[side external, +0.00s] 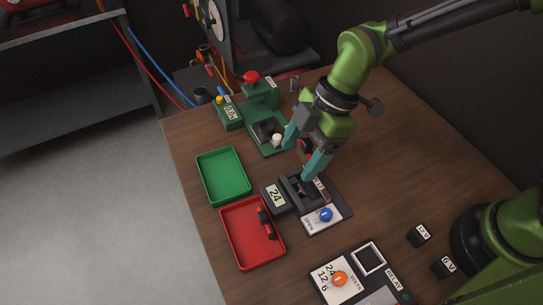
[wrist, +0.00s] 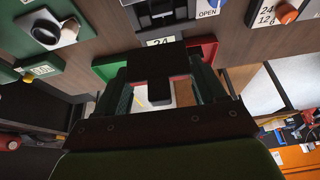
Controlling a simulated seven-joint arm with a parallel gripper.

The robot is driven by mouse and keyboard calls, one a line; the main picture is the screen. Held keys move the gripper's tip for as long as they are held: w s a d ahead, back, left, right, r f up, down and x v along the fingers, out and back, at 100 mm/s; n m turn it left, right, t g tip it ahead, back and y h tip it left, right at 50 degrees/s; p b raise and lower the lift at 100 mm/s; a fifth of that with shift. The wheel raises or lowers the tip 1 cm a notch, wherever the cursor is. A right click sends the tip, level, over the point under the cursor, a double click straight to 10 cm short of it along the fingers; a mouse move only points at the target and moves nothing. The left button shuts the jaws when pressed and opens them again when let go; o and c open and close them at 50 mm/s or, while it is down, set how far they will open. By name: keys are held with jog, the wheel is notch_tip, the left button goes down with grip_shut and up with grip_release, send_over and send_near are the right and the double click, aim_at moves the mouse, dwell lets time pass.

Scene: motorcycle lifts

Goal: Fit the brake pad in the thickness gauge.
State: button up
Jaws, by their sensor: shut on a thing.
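My gripper (side external: 304,152) is shut on the brake pad (side external: 306,147), a dark piece with some red on it. It holds the pad in the air, above and behind the black clamp-like block. In the wrist view the pad (wrist: 155,64) is a dark T-shaped piece between the fingers. A green stand with a red knob (side external: 252,77) is left of my gripper, with a black cylinder and a white piece on its base. It looks like the thickness gauge, but I cannot read its labels surely. The pad is apart from it.
A green tray (side external: 199,174) looks empty. A red tray (side external: 227,246) holds dark pieces with red. A black block (side external: 300,190) has a "24" label and a blue knob (side external: 325,214). A relay box (side external: 388,291) and two small black blocks stand at front right.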

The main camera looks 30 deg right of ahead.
jog(key=shift+s+d+f, duration=0.55)
jog(key=shift+s+f, duration=0.2)
jog(key=shift+f, duration=0.05)
jog(key=shift+w+f, duration=0.1)
jog(key=shift+f, duration=2)
jog(key=shift+a+f, duration=0.1)
jog(key=shift+f, duration=0.65)
jog(key=o, duration=1.2)
jog(key=shift+r, duration=4.05)
